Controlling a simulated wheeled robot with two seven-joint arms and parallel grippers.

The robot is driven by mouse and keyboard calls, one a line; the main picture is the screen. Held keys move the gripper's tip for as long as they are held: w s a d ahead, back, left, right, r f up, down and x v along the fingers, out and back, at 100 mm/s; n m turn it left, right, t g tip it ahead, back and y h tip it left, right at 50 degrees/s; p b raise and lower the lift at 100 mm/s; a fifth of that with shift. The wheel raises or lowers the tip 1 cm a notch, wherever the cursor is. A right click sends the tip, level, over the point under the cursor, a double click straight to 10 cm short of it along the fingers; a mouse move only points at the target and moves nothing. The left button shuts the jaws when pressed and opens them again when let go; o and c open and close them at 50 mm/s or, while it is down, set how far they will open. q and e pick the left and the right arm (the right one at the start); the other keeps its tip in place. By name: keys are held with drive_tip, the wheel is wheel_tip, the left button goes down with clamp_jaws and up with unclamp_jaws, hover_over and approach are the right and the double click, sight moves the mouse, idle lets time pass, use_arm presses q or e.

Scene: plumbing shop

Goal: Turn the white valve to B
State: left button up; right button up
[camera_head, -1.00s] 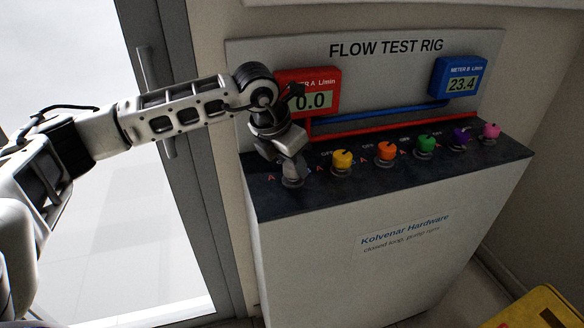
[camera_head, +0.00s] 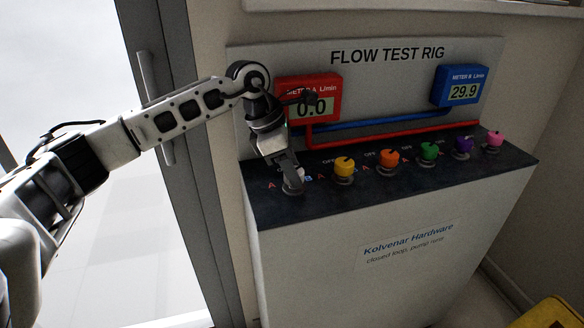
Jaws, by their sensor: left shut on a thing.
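The white valve (camera_head: 299,175) is the leftmost in a row of coloured valve knobs on the dark top of the flow test rig. My left gripper (camera_head: 293,183) is on it from above, shut on its knob and hiding most of it. An "A" mark shows to its left and a "B" mark to its right. The red meter A (camera_head: 309,99) reads 0.0. The blue meter B (camera_head: 461,87) reads 29.9. My right gripper is not in view.
Yellow (camera_head: 344,168), orange (camera_head: 389,159), green (camera_head: 429,152), purple (camera_head: 463,146) and pink (camera_head: 494,140) valves stand to the right. Red and blue pipes run behind them. A door frame is at the left. Something yellow (camera_head: 548,314) is at the lower right.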

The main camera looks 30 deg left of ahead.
use_arm(q)
drive_tip(key=shift+r, duration=0.1)
idle(0.4)
drive_tip(key=o, duration=1)
drive_tip(key=v, duration=1.6)
